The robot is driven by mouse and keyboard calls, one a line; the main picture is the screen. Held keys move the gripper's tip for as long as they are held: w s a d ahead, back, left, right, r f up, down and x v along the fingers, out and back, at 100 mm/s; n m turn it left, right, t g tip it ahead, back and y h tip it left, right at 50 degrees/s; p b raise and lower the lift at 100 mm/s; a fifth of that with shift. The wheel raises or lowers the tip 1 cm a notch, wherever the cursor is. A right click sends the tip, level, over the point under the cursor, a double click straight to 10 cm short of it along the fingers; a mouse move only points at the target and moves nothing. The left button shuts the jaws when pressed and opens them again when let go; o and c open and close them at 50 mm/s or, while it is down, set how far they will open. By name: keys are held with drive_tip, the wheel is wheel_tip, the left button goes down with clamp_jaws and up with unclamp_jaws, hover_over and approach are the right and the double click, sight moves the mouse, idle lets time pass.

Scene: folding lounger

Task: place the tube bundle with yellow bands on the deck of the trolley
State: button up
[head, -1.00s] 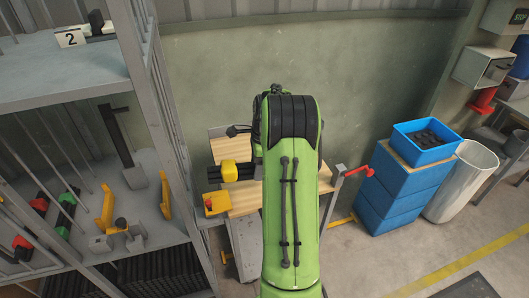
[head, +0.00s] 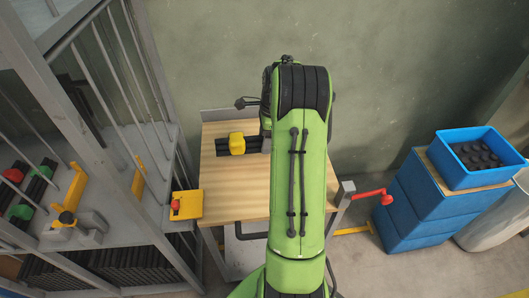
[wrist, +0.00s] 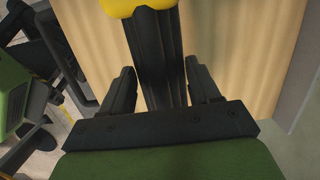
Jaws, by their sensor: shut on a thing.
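The tube bundle is dark with a yellow band (head: 237,144). In the head view it shows left of my green arm, over the back part of a wooden top. I cannot tell whether it touches that top. In the wrist view the dark tubes (wrist: 157,55) run between the two black fingers of my gripper (wrist: 160,88), with the yellow band at the top edge. My gripper is shut on the bundle. In the head view my arm hides the gripper. The wooden top (head: 235,190) has legs and a red crank at its right; I cannot tell whether it is the trolley's deck.
A yellow box with a red button (head: 186,205) sits at the top's left edge. A grey rack (head: 150,205) with parts stands on the left. The red crank (head: 385,196) sticks out on the right. Blue crates (head: 425,205) stand beyond it.

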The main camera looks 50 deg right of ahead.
wheel_tip(320, 180, up, 7)
drive_tip(key=p, duration=0.5)
hover_over(262, 169)
drive_tip(key=shift+s+d, duration=0.2)
drive_tip(key=shift+d, duration=0.05)
wheel_tip(262, 169, down, 7)
drive_tip(key=b, duration=0.6)
drive_tip(key=shift+f, duration=0.15)
wheel_tip(262, 169, down, 10)
drive_tip(key=b, duration=0.3)
drive_tip(key=o, duration=1.5)
drive_tip(key=shift+f, duration=0.15)
